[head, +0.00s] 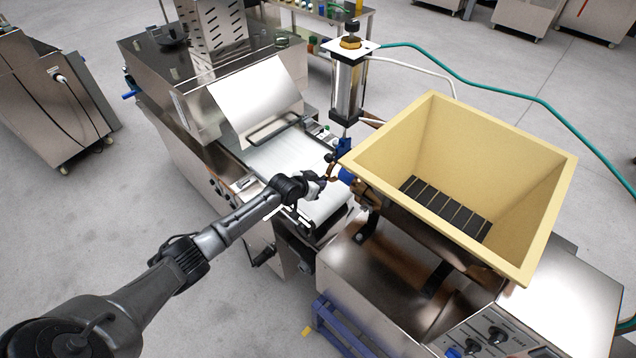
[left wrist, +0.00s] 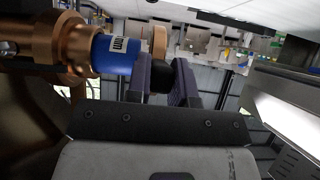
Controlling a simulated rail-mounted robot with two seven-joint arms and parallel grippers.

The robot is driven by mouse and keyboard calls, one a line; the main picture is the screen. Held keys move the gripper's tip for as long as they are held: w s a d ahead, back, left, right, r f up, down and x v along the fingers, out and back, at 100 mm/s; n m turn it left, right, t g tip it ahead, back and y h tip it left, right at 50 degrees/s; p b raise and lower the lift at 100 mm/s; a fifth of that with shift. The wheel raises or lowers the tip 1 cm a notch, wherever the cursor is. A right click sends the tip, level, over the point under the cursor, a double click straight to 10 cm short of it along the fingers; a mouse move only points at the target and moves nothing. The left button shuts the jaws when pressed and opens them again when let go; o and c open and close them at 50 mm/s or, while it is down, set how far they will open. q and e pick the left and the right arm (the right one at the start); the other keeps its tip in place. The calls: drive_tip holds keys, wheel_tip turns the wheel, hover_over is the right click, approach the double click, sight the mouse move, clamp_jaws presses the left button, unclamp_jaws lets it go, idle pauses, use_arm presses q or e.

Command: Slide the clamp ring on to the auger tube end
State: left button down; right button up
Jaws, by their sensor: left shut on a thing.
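The clamp ring (head: 332,170) is a copper-coloured ring, seen nearly edge-on in the left wrist view (left wrist: 160,43). A black grip piece (left wrist: 160,76) at its lower side sits between the fingers of my left gripper (left wrist: 161,84), which is shut on it. In the head view my left gripper (head: 322,181) is beside the hopper's near left side. The auger tube end (left wrist: 117,54) is a blue sleeve with a white label, projecting from a bronze flange (left wrist: 77,50). The ring stands off the sleeve's free end, with a narrow gap, and is not around it. My right gripper is not in view.
A yellow hopper (head: 455,240) stands above the tube at the right. An upright cylinder (head: 347,90) with hoses rises just behind the ring. A conveyor belt (head: 285,160) and steel machine lie behind and left of the gripper.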

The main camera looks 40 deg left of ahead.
use_arm(q)
drive_tip(key=d+p, duration=0.4)
drive_tip(key=d, duration=0.2)
idle(0.6)
drive_tip(key=shift+r, duration=0.1)
drive_tip(key=shift+d+p, duration=0.35)
drive_tip(key=shift+p, duration=0.2)
drive_tip(key=shift+d+p, duration=0.5)
drive_tip(key=shift+d, duration=0.4)
drive_tip(key=shift+d+p, duration=0.5)
drive_tip(key=shift+d, duration=0.45)
drive_tip(key=shift+w+d+r, duration=0.1)
drive_tip(key=shift+d, duration=0.05)
idle(0.4)
